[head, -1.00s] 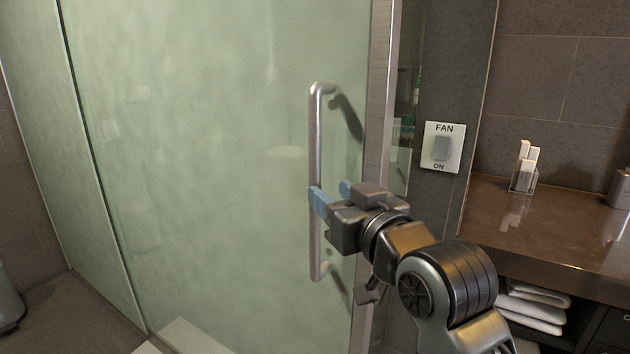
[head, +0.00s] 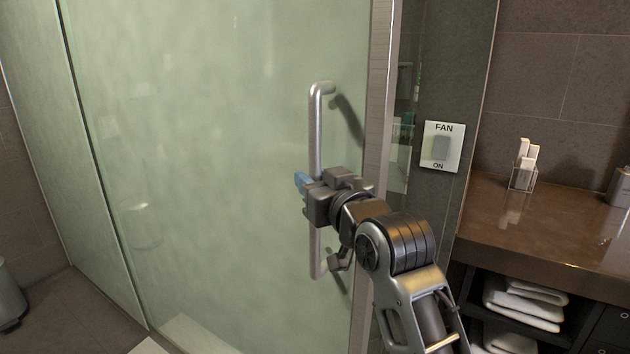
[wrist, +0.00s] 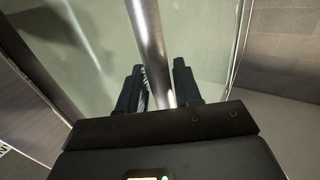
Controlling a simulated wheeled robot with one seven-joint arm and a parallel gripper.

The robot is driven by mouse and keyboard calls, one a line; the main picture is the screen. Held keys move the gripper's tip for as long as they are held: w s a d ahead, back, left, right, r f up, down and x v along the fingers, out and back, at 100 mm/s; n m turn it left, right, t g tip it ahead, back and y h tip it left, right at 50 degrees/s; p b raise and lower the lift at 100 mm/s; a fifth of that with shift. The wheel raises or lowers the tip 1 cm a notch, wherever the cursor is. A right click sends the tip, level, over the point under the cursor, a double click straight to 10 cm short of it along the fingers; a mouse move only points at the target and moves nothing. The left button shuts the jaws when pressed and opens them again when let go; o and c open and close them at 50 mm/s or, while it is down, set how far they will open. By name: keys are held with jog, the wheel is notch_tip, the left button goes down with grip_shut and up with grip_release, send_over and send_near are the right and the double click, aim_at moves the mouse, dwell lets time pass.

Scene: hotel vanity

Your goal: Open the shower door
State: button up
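The shower door (head: 215,150) is a large frosted green glass panel, and it looks closed against its metal frame (head: 375,150). Its vertical metal handle (head: 315,130) stands off the glass near the right edge. My gripper (head: 312,184) is at the handle's mid-height, with one blue fingertip showing left of the bar. In the wrist view, the handle bar (wrist: 152,50) runs between the two dark fingers of my gripper (wrist: 160,85), which sit close against its sides. The gripper looks shut on the bar. The far fingertip is hidden in the head view.
A fan switch (head: 442,147) is on the wall right of the frame. A brown vanity counter (head: 540,225) juts out at the right, with towels (head: 525,303) on a shelf below. A bin (head: 10,295) stands at the far left. Floor shows at lower left.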

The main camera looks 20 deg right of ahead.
grip_shut()
jog(key=shift+w, duration=0.1)
